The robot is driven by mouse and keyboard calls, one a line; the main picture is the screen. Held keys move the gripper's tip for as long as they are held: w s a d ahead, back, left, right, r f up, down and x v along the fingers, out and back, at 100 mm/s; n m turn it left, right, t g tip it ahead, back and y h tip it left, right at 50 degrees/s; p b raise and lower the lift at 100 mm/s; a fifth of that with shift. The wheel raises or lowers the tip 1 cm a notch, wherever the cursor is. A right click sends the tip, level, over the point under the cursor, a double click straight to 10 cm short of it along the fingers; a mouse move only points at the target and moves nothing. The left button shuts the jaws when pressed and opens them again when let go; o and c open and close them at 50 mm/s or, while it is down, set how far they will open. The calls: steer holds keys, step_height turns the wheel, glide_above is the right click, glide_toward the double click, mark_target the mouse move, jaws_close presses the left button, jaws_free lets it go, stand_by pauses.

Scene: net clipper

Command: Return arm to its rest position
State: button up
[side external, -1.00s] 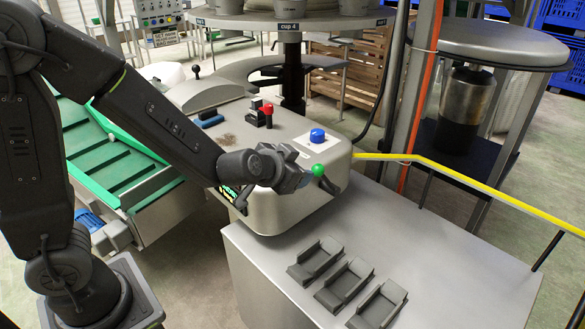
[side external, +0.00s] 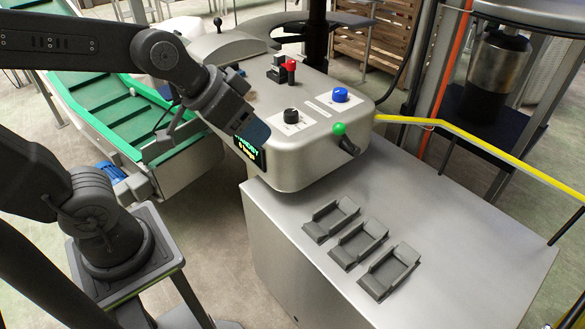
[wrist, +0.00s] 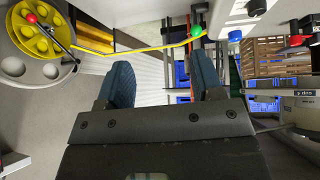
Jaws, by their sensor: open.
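My gripper (wrist: 162,82) is open in the wrist view, with two dark blue fingers apart and nothing between them. In the side view my gripper (side external: 243,112) is at the left end of the grey machine housing (side external: 310,165), up beside the control panel. It looks clear of the controls, though its fingers are hard to make out there. The green-knobbed lever (side external: 339,129) is at the housing's front right corner, well apart from my gripper; the green knob also shows in the wrist view (wrist: 195,30).
The housing carries a blue button (side external: 340,95), a black knob (side external: 291,115) and a red-topped lever (side external: 291,68). A lit display (side external: 249,152) is partly hidden by my arm. Three grey holders (side external: 358,243) lie on the metal bench (side external: 450,225). A green conveyor (side external: 115,110) is at left.

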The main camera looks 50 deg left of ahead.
steer(key=s+a+n+g+y, duration=0.1)
steer(key=s+a, duration=0.2)
steer(key=s, duration=0.3)
steer(key=shift+s+g+y, duration=0.2)
steer(key=shift+g+y, duration=0.1)
